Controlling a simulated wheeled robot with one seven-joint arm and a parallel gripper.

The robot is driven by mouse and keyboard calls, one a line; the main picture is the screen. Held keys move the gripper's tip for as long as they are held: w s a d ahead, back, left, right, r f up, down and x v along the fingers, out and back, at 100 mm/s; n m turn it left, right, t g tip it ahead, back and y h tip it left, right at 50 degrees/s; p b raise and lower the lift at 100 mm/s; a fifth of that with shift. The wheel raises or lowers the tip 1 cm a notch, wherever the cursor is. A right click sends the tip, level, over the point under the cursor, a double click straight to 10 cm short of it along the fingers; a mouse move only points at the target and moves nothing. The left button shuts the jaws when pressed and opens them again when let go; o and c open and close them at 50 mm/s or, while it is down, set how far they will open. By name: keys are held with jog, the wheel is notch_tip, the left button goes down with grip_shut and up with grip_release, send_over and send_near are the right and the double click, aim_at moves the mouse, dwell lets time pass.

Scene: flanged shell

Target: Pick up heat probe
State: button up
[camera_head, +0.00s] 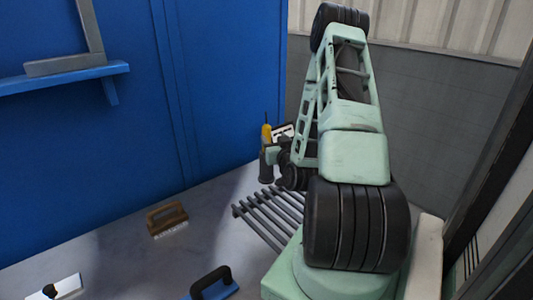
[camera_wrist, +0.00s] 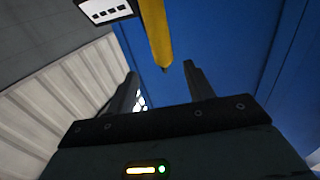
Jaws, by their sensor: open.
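A yellow rod-like tool with a dark narrow tip, which looks like the heat probe (camera_head: 266,134), stands upright against the blue wall in the head view, just left of my folded arm. In the wrist view the yellow probe (camera_wrist: 156,34) comes down from the top edge, its tip pointing toward the space between my fingers. My gripper (camera_wrist: 162,84) is open with its two dark fingers apart. Nothing is held between them. The tip appears beyond the finger ends, and the distance is hard to tell. In the head view my arm partly hides the area around the probe.
A white-and-black device (camera_head: 284,131) stands beside the probe; it also shows in the wrist view (camera_wrist: 105,10). A grey slatted rack (camera_head: 268,215), a wooden brush (camera_head: 167,218) and a blue-based tool with a black handle (camera_head: 212,284) lie on the grey table (camera_head: 110,250).

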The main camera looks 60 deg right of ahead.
aim_at(268, 131)
jog(key=p+x, duration=0.2)
jog(key=x, duration=0.1)
jog(key=shift+w+r, duration=0.1)
jog(key=shift+w, duration=0.05)
jog(key=p+x, duration=0.2)
jog(key=x, duration=0.1)
jog(key=shift+w, duration=0.3)
jog(key=shift+w+d, duration=0.45)
jog(key=shift+w, duration=0.05)
grip_shut()
